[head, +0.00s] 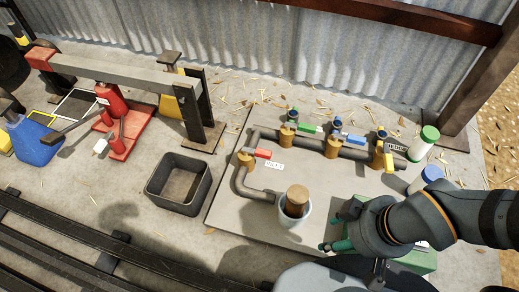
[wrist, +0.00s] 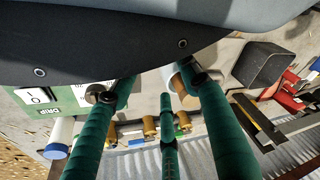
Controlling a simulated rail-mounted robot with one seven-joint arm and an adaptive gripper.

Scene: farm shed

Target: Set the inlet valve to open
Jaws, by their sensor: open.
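A grey pipe (head: 355,153) on a pale board carries several brass valves with coloured handles. The leftmost valve (head: 245,159) has a red handle (head: 263,153) pointing right, roughly across the pipe there. A small white label (head: 275,166) lies beside it, its print too small to read surely; it may be the inlet. Other handles are green (head: 310,128), blue (head: 353,138) and yellow (head: 389,161). My gripper (head: 338,236), with teal fingers, is open and empty at the board's front right, apart from the valves. Its fingers fill much of the wrist view, with brass valves (wrist: 150,126) beyond.
A blue-white cup (head: 289,218) holding a brown cylinder stands left of my gripper. A green box (head: 415,260) is under my arm; in the wrist view it reads DRIP. Bottles with green (head: 430,133) and blue (head: 432,173) lids stand right. A dark bin (head: 179,183) is left.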

